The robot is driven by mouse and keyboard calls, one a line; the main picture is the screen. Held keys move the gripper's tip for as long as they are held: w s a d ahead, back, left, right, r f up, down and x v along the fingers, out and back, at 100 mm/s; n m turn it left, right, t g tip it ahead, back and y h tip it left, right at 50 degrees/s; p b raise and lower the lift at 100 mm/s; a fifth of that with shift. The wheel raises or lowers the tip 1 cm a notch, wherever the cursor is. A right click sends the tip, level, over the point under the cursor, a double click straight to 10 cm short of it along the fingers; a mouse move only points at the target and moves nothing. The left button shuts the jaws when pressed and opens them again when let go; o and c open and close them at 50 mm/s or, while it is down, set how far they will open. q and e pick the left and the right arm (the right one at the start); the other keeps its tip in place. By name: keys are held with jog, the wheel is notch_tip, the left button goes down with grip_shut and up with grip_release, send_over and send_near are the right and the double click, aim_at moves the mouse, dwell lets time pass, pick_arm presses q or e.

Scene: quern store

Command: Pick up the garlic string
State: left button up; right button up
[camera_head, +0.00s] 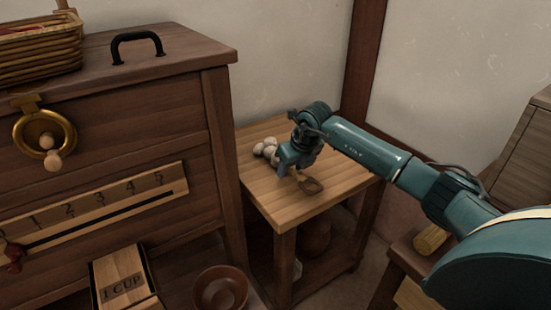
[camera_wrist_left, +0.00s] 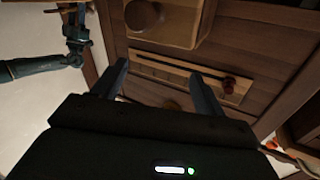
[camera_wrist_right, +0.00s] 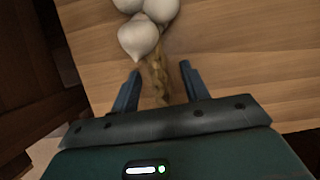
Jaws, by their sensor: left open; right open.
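The garlic string lies on a small wooden side table (camera_head: 315,208), with white bulbs (camera_head: 269,151) at the back left and a loop (camera_head: 312,186) at the front right. My right gripper (camera_head: 282,170) is over its middle, hiding part of it. In the right wrist view the bulbs (camera_wrist_right: 139,36) lie just beyond the open fingers, and the tan braid (camera_wrist_right: 154,72) runs between the fingertips (camera_wrist_right: 160,72) without being gripped. My left gripper (camera_wrist_left: 158,70) is open and empty in the left wrist view, and is outside the head view.
A dark wooden cabinet (camera_head: 215,140) with a numbered slider scale (camera_head: 100,203) stands left of the table. A wicker basket (camera_head: 40,50) and a black handle (camera_head: 137,45) are on top. A brown bowl (camera_head: 220,288) sits low in front. The wall is close behind the table.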

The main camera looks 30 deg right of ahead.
jog(key=shift+c, duration=0.2)
grip_shut()
dwell(0.3)
notch_tip(320, 180, up, 9)
jog(key=p, duration=0.2)
jog(key=shift+r+p, duration=0.15)
jog(key=shift+p, duration=0.15)
pick_arm(q)
jog(key=shift+s+a+f+n+g+y, duration=0.1)
jog(key=shift+a+n+g+y, duration=0.45)
jog(key=shift+g, duration=0.25)
pick_arm(e)
jog(key=shift+r, duration=0.35)
